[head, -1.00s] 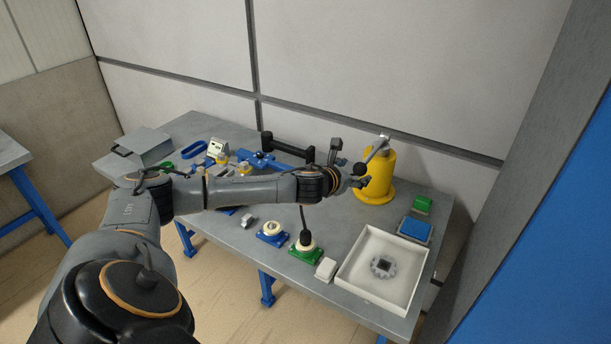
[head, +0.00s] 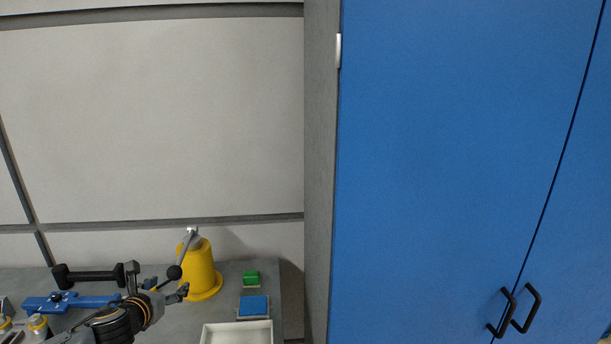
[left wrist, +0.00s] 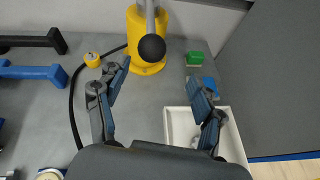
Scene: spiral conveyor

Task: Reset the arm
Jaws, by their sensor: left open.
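My left gripper (head: 168,287) reaches in over the workbench from the lower left in the head view. In the left wrist view its two fingers (left wrist: 158,85) are spread wide with nothing between them. The yellow conical device (head: 201,272) stands just beyond the gripper. Its lever with a black ball knob (left wrist: 152,47) comes toward the fingers in the left wrist view, and I see no contact. My right gripper is in neither view.
A white tray (head: 237,333), a blue block (head: 253,306) and a green block (head: 251,278) lie right of the gripper. A black handle bar (head: 90,277) and a blue fixture (head: 70,301) are left. A blue cabinet (head: 450,150) stands on the right.

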